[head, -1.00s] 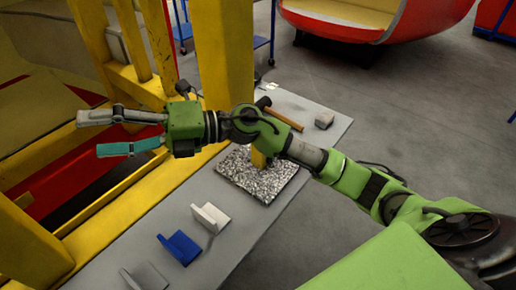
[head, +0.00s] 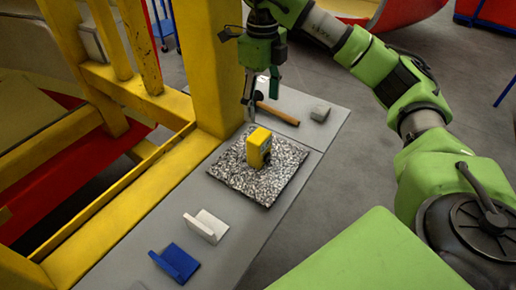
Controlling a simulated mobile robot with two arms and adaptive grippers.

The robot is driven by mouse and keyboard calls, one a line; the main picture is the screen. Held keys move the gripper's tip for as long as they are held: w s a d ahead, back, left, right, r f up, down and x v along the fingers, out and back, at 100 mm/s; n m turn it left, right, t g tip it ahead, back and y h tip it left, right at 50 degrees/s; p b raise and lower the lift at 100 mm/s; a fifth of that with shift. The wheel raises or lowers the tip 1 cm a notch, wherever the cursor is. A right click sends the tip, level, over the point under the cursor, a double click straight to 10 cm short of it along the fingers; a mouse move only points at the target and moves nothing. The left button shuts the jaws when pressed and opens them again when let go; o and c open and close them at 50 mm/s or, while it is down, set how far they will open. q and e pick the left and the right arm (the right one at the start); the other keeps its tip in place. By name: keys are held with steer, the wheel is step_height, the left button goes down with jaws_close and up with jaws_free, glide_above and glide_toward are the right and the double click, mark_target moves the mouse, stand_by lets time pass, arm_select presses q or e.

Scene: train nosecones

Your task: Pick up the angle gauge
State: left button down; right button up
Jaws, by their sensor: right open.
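The angle gauge appears to be the small yellow box (head: 258,148) with a dark face on its right side. It stands upright on the speckled stone plate (head: 232,180). My right gripper (head: 249,112) is open and empty, pointing down, just behind the yellow box in the picture and apparently above it, not touching. Its fingers are seen nearly edge-on. My left gripper is not in view.
A hammer (head: 277,114) and a small grey block (head: 320,113) lie at the bench's far end. A white bracket (head: 205,226) and a blue bracket (head: 175,262) stand nearer. A yellow post (head: 216,70) rises close left of my gripper.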

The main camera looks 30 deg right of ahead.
mark_target(259, 135)
step_height(259, 135, down, 7)
steer(key=shift+p, duration=0.45)
steer(key=shift+a+f+p, duration=0.1)
steer(key=shift+f+p, duration=0.15)
steer(key=shift+p, duration=0.05)
steer(key=f+p, duration=0.1)
steer(key=f, duration=0.2)
steer(key=shift+w+a+f+p, duration=0.2)
steer(key=shift+f+p, duration=0.1)
steer(key=shift+p, duration=0.1)
steer(key=shift+d+f, duration=0.1)
steer(key=shift+f, duration=0.45)
steer(key=c, duration=1.5)
steer(key=shift+w+r, duration=0.1)
steer(key=shift+r, duration=0.05)
